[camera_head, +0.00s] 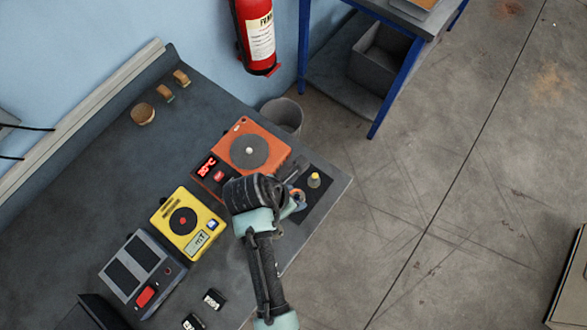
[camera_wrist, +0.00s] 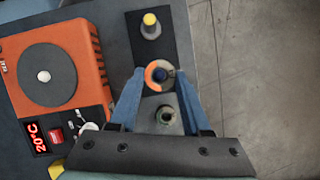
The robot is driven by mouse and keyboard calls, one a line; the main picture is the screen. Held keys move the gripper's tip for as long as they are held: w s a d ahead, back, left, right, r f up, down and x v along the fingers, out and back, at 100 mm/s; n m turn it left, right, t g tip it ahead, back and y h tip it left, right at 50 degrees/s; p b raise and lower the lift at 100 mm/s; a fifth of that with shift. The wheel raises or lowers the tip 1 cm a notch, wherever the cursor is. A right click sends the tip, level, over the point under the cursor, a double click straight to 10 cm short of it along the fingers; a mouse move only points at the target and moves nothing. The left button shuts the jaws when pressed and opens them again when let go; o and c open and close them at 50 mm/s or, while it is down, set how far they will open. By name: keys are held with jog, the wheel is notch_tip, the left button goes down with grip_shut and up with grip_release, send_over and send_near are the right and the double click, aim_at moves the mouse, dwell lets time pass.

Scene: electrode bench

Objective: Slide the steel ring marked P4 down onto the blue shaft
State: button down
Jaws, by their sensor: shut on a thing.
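My gripper (camera_wrist: 159,74) is shut on a ring (camera_wrist: 150,74), which looks part orange and part pale grey in the wrist view. No P4 marking is readable. The dark blue top of the blue shaft (camera_wrist: 161,77) shows within the ring's opening. I cannot tell whether the ring is above the shaft or around it. In the head view my gripper (camera_head: 297,199) and the ring are small and partly hidden by my wrist, at the right end of the bench.
A yellow-topped post (camera_wrist: 150,25) stands beyond the ring on the dark mat (camera_wrist: 137,44); a greyish post (camera_wrist: 166,114) stands on the near side, between my fingers. An orange hotplate device (camera_head: 262,139) is close on the left. A yellow device (camera_head: 187,222) sits farther left.

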jog(key=shift+f, duration=0.25)
jog(key=shift+f, duration=0.25)
grip_release()
dwell(0.4)
dwell(0.6)
notch_tip(320, 180, up, 7)
jog(key=p, duration=0.8)
dwell(0.6)
